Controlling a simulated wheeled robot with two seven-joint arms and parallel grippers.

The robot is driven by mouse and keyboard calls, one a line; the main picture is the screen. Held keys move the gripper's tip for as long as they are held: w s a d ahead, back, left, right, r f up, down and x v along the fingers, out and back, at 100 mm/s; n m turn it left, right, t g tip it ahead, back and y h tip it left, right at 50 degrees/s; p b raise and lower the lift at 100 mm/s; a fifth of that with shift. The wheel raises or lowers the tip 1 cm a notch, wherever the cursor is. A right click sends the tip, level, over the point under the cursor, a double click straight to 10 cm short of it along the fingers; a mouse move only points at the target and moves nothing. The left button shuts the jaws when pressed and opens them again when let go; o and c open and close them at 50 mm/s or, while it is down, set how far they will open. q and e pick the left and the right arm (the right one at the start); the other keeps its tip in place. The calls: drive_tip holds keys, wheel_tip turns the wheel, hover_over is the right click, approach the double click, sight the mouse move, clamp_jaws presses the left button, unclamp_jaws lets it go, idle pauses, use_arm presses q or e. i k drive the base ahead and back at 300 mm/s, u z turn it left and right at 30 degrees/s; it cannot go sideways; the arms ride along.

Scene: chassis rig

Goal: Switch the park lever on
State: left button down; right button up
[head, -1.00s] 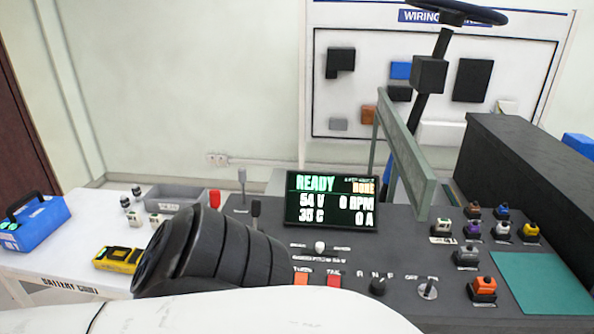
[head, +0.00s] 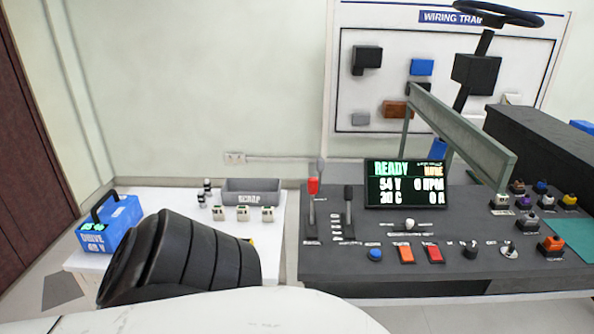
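A red-topped lever (head: 313,188) stands upright at the left end of the dark control panel (head: 460,268). A black-topped lever (head: 348,195) stands to its right, and a grey-knobbed lever (head: 320,164) shows partly behind the red one. Their labels are too small to read, so I cannot tell which is the park lever. The display (head: 405,184) shows READY, 54 V and 0 RPM. Neither of my grippers is in view; a black ribbed and white part of my own arm fills the lower left.
A white table (head: 150,212) on the left bears a blue battery box (head: 110,222), a grey bin (head: 252,191) and small parts. A green-grey bar (head: 460,130) slants over the panel's right side. Buttons and knobs line the panel's front.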

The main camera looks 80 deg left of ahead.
sight(313, 182)
drive_tip(key=u, duration=1.3)
